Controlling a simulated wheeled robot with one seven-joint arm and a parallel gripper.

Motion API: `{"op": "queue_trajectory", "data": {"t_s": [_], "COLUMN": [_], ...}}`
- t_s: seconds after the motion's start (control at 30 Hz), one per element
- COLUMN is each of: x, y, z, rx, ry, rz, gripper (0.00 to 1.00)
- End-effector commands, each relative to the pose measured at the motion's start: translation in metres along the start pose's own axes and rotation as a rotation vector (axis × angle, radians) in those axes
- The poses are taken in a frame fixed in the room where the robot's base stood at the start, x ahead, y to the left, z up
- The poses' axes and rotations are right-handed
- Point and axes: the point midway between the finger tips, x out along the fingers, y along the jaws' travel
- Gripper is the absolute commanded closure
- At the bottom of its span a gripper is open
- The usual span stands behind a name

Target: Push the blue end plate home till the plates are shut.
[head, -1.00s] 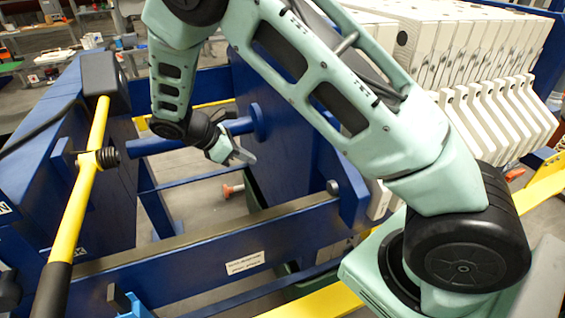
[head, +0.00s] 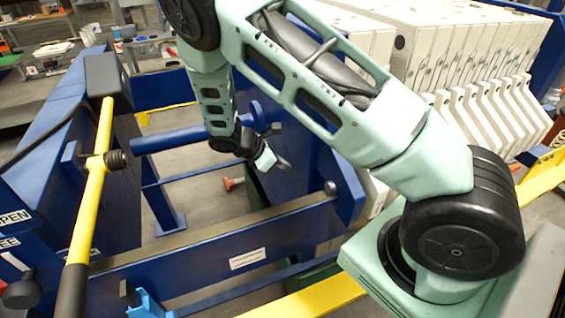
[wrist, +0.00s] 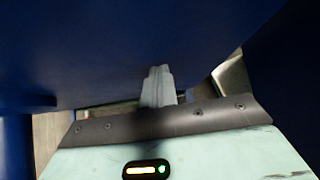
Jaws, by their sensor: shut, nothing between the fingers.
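The blue end plate (head: 304,185) stands upright across the press frame, partly hidden behind my arm. My gripper (head: 284,165) is shut and empty, its fingertips at the left face of the plate. In the wrist view the shut fingertips (wrist: 158,76) point at a broad dark blue surface (wrist: 130,45), very close to it or touching; I cannot tell which. The pack of white plates (head: 465,50) stands in a row on the right. My arm hides the space between the blue plate and the pack.
A blue rod (head: 175,139) runs from the left housing toward the end plate, passing behind my arm. A yellow lever (head: 96,185) stands at the left. A blue side rail (head: 200,252) crosses in front, with a yellow bar (head: 300,298) below. An orange-ended object (head: 232,183) lies lower inside the frame.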

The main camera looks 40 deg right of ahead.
Motion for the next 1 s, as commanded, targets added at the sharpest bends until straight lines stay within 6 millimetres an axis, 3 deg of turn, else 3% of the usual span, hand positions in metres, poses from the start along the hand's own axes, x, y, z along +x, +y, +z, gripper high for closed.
{"op": "queue_trajectory", "data": {"t_s": [0.2, 0.5, 1.0], "x": [0.003, 0.032, 0.024], "y": [0.0, -0.002, -0.004], "z": [0.003, 0.031, 0.025], "rx": [0.001, 0.001, 0.002], "ry": [-0.001, -0.012, -0.013], "rz": [-0.001, -0.011, -0.014], "gripper": [1.0, 1.0, 1.0]}}
